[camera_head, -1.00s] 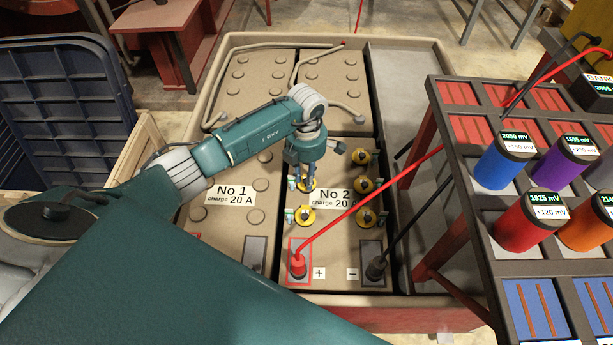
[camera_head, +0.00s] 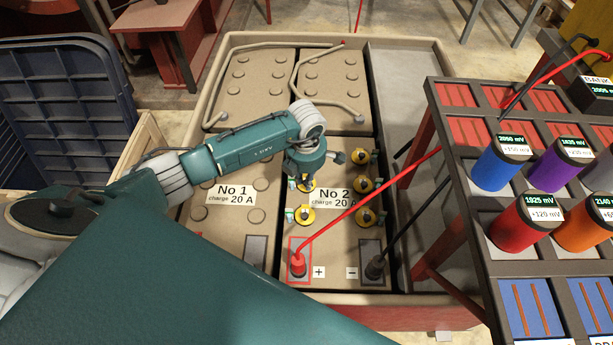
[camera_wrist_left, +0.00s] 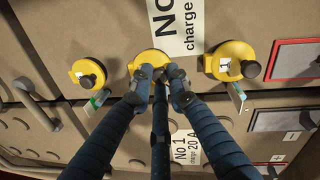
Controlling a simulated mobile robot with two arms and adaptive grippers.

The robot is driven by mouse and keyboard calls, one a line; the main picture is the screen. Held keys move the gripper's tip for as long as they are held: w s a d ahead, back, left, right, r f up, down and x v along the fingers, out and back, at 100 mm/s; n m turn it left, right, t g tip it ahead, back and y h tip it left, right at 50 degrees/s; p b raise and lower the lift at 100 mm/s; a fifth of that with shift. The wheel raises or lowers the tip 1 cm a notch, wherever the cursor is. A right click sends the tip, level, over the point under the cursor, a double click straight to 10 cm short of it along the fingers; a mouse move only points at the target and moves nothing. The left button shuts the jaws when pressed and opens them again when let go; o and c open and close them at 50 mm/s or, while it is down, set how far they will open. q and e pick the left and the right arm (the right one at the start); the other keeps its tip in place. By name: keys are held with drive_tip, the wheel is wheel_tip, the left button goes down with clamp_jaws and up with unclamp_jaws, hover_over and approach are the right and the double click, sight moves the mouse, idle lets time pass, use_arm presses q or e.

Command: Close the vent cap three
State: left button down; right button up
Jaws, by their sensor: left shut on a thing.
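Yellow round vent caps with dark knobs stand in two columns on battery No 2 (camera_head: 331,245). My left gripper (camera_head: 303,178) is over the left column, shut on its middle cap (camera_head: 307,187). In the left wrist view, the gripper's blue fingers (camera_wrist_left: 160,78) meet on the knob of this cap (camera_wrist_left: 150,59); its number is hidden. A neighbouring cap (camera_wrist_left: 232,62) on the right bears a "1". Another cap (camera_wrist_left: 88,72) on the left has a small label I cannot read. The far left-column cap is hidden in the head view. My right gripper is not in view.
Three more yellow caps (camera_head: 363,186) form the right column. A red lead (camera_head: 370,202) and a black lead (camera_head: 413,217) rise from the front terminals to the right. A rack of coloured cells (camera_head: 515,165) stands at the right. Battery No 1 (camera_head: 225,240) lies left.

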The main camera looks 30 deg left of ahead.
use_arm(q)
drive_tip(key=c, duration=1.9)
unclamp_jaws()
drive_tip(key=shift+c, duration=0.2)
drive_tip(key=shift+r, duration=0.1)
wheel_tip(320, 180, up, 12)
drive_tip(key=s, duration=0.1)
drive_tip(key=shift+s+d, duration=0.15)
drive_tip(key=shift+d, duration=0.15)
